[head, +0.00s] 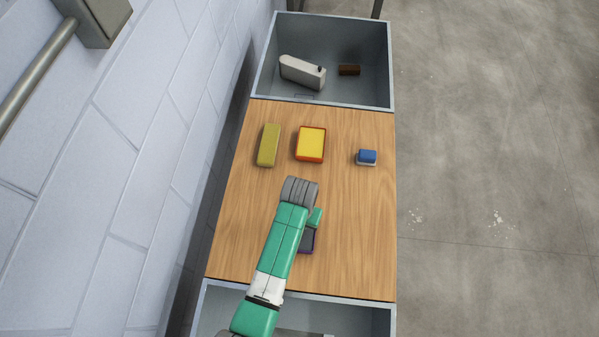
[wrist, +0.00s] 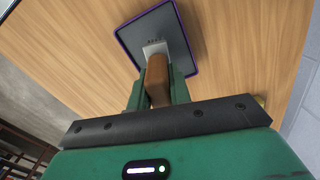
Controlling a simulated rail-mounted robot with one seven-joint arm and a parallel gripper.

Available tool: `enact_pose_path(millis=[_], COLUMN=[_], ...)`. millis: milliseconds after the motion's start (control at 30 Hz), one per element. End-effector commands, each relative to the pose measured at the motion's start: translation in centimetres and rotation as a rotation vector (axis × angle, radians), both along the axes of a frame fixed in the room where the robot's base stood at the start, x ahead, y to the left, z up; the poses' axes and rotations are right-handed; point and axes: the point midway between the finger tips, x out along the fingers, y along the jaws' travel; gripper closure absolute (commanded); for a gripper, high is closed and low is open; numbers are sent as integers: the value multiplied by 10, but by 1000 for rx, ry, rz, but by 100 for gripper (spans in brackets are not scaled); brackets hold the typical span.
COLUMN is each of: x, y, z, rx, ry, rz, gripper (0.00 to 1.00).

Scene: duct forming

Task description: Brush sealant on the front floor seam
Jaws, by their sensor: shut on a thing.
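My gripper (wrist: 158,85) is shut on the brown handle of a brush (wrist: 157,76), between its two green fingers. The brush's pale head points at a grey tray with a purple rim (wrist: 126,38); I cannot tell whether it touches. In the head view the tray (head: 307,241) lies on the wooden table, partly covered by my arm. My gripper shows there only as a small green part (head: 315,218), and the brush is hidden. A grey open metal box (head: 391,80) stands at the far end. I cannot make out which seam is the front floor seam.
On the table (head: 350,220) lie an olive block (head: 268,145), a yellow item with an orange rim (head: 311,144) and a blue-and-white block (head: 367,157). A wall (head: 150,130) runs along the left.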

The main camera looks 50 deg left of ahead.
Motion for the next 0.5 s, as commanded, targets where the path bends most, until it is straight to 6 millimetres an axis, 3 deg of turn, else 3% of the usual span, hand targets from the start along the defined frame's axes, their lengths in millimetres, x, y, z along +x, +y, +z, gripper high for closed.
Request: enact_pose_path(millis=[33, 500], x=[0, 1], y=[0, 0], z=[11, 53], rx=[0, 1], ry=[0, -1], rz=[0, 0], gripper=[98, 98])
